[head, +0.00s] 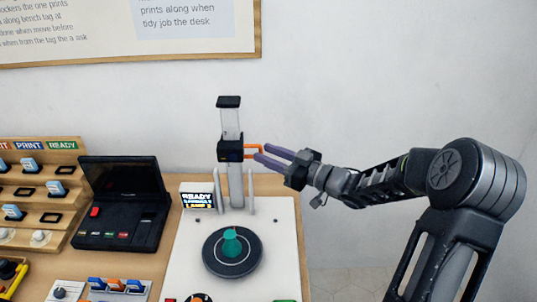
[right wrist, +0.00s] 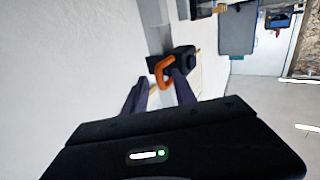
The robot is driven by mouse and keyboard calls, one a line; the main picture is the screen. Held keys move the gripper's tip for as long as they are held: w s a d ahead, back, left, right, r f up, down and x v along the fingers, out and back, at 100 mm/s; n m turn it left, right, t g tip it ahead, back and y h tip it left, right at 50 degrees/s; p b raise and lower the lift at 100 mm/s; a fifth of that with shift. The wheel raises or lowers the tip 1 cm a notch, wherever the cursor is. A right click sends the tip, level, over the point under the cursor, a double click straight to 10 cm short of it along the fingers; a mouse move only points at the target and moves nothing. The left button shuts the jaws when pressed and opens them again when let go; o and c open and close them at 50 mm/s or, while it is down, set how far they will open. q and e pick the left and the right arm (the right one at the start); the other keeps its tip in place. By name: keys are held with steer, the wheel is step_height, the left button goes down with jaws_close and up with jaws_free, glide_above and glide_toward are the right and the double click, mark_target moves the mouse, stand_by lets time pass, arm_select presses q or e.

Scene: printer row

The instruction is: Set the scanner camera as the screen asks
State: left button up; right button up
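The scanner camera (head: 230,151) is a black block with an orange loop handle (head: 254,151), partway up a pale upright column (head: 235,186) with a black cap. My right gripper (head: 262,157) has purple fingers and reaches in from the right at the handle. In the right wrist view the orange handle (right wrist: 163,72) shows just beyond and between the two fingertips (right wrist: 160,88), which stand apart. I cannot tell whether they touch it. A small screen (head: 198,196) reads READY on top; its lower lines are too small to read surely. My left gripper is out of view.
A turntable (head: 214,264) with a teal piece (head: 231,243) sits on the white scanner base (head: 284,240). A black device with a raised lid (head: 122,190) and a wooden rack (head: 64,156) stand left.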

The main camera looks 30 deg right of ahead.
steer(key=b+v, duration=0.1)
steer(key=v, duration=0.6)
steer(key=shift+s+d, duration=0.2)
steer(key=shift+s, duration=0.1)
steer(key=shift+r, duration=0.1)
